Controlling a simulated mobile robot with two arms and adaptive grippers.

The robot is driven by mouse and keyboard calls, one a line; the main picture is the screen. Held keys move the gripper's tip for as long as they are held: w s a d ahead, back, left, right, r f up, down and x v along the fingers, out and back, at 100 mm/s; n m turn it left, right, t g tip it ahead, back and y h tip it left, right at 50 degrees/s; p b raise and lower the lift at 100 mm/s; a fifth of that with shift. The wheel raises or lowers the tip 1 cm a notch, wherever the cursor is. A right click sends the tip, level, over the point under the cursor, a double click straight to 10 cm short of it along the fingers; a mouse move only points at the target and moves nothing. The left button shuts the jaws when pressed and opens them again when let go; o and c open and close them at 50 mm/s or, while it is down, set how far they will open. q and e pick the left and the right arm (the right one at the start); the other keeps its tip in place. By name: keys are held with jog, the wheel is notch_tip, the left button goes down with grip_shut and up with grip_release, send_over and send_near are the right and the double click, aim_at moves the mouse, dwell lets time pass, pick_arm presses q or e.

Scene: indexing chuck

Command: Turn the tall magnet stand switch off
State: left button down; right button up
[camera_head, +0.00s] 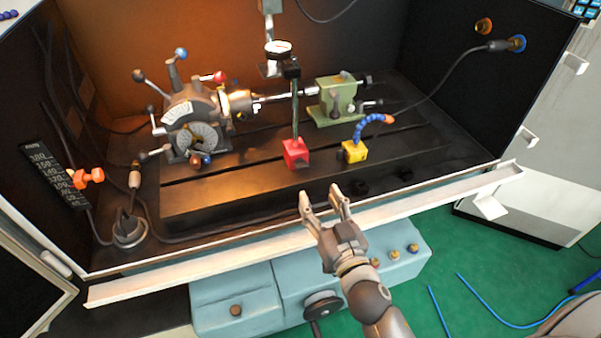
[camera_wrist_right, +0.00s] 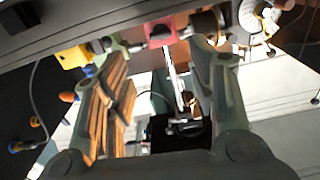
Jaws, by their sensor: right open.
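The tall magnet stand has a red base (camera_head: 295,153) on the front of the dark slotted table, with a thin upright post (camera_head: 295,105) and a dial gauge (camera_head: 278,48) near its top. A small dark spot shows on the front of the base, but I cannot tell which way the switch points. In the right wrist view the red base (camera_wrist_right: 158,31) shows ahead, beyond the fingers. My right gripper (camera_head: 321,192) is open and empty, in front of and below the red base, apart from it. My left gripper is not in view.
A yellow block (camera_head: 354,152) with a blue-orange hose stands right of the red base. The indexing chuck (camera_head: 198,115) is at left, a green tailstock (camera_head: 338,100) behind. A white sill (camera_head: 225,248) runs along the enclosure's front. Dark table surface is bare beside the red base.

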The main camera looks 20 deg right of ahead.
aim_at(303, 167)
jog(key=w+p, duration=0.1)
jog(key=w, duration=0.8)
jog(key=shift+a+p, duration=0.15)
jog(key=shift+p, duration=0.15)
jog(key=shift+w, duration=0.55)
jog(key=shift+c, duration=0.3)
